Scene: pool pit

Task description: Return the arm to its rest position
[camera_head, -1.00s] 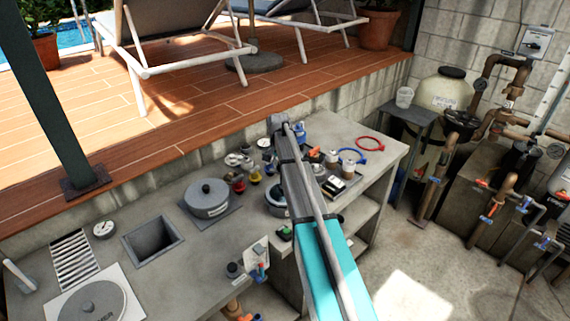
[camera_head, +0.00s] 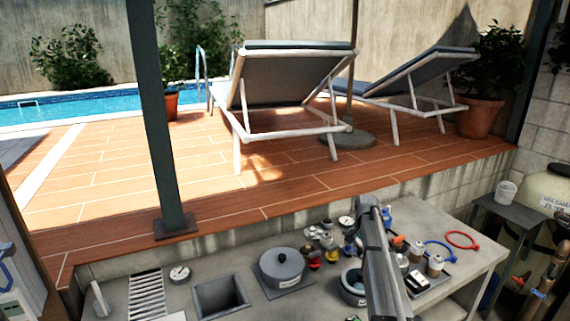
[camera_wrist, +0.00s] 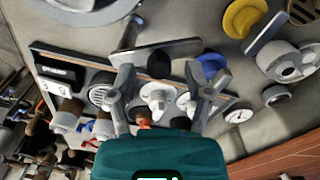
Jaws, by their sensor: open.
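My gripper (camera_wrist: 160,85) is open in the wrist view, its two grey fingers spread apart in front of the teal wrist housing. Nothing is held between the fingers; white fittings and a dark board show beyond them. In the head view my arm (camera_head: 378,262) reaches up from the bottom edge, extended over the grey counter (camera_head: 240,312). Its far end is above the cluster of small parts. The fingertips cannot be made out in the head view.
A lidded grey pot (camera_head: 282,268) and a square opening (camera_head: 221,298) are left of the arm. A red ring (camera_head: 462,240) and blue ring (camera_head: 441,251) lie to its right. A post (camera_head: 160,130) stands on the wooden deck with loungers (camera_head: 290,85). A filter tank (camera_head: 553,192) is far right.

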